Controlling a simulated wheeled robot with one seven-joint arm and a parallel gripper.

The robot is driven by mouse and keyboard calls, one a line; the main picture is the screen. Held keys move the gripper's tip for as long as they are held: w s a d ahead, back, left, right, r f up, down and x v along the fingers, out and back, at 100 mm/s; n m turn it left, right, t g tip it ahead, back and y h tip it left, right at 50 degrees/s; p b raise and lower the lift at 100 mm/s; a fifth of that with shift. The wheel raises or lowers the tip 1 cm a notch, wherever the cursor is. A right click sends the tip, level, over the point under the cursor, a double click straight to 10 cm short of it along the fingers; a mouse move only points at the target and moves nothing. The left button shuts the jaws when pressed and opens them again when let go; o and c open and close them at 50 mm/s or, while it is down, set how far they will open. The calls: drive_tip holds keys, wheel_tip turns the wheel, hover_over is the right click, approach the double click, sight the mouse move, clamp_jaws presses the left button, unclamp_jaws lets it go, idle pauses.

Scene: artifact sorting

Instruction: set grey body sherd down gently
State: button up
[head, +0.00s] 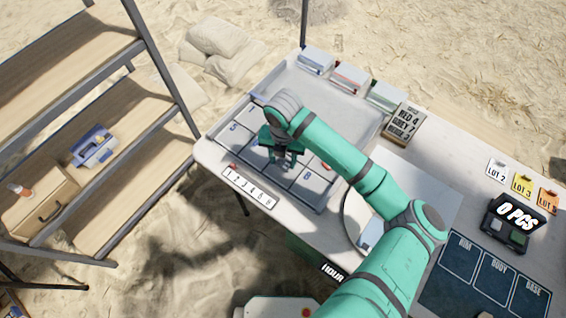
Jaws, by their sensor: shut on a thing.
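My gripper (284,160) is low over the numbered grid of the grey tray (222,128), pointing down. It is shut on a small grey piece, which I take to be the grey body sherd (287,167). The sherd shows only in part between and below the fingers. I cannot tell whether it touches the tray floor. Printed numbers, such as 5 and 8, show in the cells around it. A small reddish piece (326,167) lies to the right of my gripper, partly hidden by my arm.
A number strip (249,187) lies at the table's front left edge. Three small boxes (350,77) line the tray's back. Shelves (100,150) stand left.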

sight(283, 164)
drive_tip(key=shift+w+f, duration=0.1)
drive_tip(key=shift+f, duration=1.45)
drive_tip(key=shift+f, duration=0.1)
drive_tip(key=o, duration=0.8)
drive_tip(key=shift+c, duration=0.2)
